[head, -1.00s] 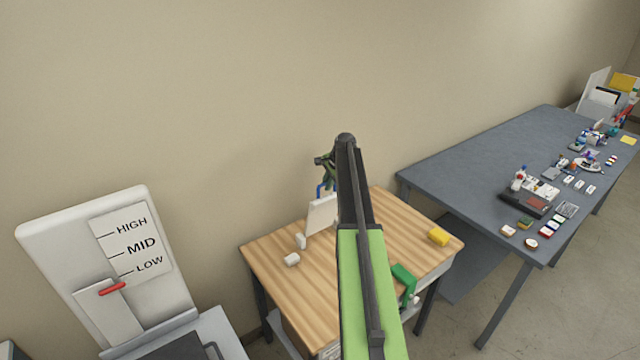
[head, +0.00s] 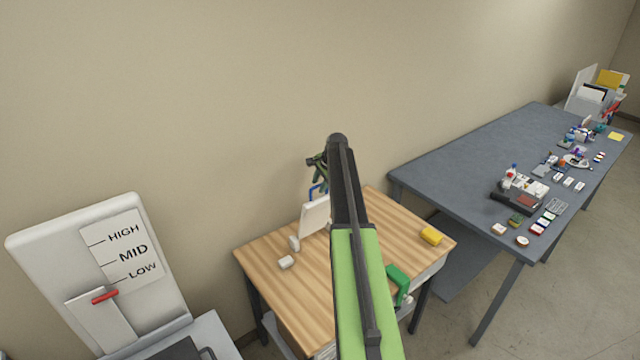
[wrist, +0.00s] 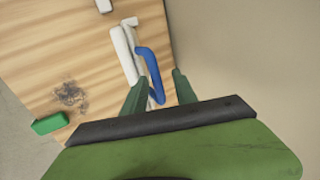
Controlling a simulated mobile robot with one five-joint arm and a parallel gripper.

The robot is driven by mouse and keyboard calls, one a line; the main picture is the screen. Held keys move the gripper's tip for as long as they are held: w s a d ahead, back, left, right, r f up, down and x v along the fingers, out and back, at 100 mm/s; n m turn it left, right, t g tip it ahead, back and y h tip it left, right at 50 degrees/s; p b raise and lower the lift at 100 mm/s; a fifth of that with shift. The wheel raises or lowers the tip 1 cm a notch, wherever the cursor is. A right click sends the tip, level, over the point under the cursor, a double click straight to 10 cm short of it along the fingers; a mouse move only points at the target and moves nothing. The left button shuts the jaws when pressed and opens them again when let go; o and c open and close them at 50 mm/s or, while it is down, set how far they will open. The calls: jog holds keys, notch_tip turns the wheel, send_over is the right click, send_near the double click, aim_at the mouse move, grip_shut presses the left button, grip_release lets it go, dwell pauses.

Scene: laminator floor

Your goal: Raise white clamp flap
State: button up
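The white clamp flap (head: 314,215) stands steeply tilted near the back edge of the wooden table (head: 280,290), partly hidden by my arm. In the wrist view the flap (wrist: 122,55) shows nearly edge-on, with a blue bent handle (wrist: 148,62) beside it. The blue handle (head: 317,189) also shows behind the flap in the head view. My gripper (wrist: 159,92) is open, its two green fingers apart with the lower end of the blue handle between them. I cannot tell whether they touch it. In the head view my gripper (head: 317,172) is above and behind the flap.
A white panel with a red lever (head: 105,296) stands at left. A grey table (head: 470,150) with many small items is at right. The wall is close behind.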

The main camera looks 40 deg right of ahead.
jog(key=p+v, duration=0.4)
jog(key=v, duration=0.2)
jog(key=shift+r+p, duration=0.15)
jog(key=shift+p, duration=0.25)
jog(key=s+a+f+n+g+b, duration=0.1)
jog(key=s+a+f+n+b, duration=0.3)
jog(key=a, duration=0.6)
jog(key=s+a+f+n+g+b, duration=0.1)
jog(key=a+f+n+b, duration=0.1)
jog(key=a+f+b, duration=0.6)
jog(key=s+a+f+n+g+b, duration=0.1)
jog(key=s+a+f+n, duration=0.2)
jog(key=a, duration=0.9)
jog(key=s+a+f+n+g+b, duration=0.1)
jog(key=s+a+f+n+b, duration=0.3)
jog(key=s+a, duration=0.3)
jog(key=s+a+f+n+b, duration=0.5)
jog(key=s+a, duration=0.3)
jog(key=a, duration=0.4)
jog(key=shift+s+g, duration=0.3)
jog(key=shift+g, duration=0.1)
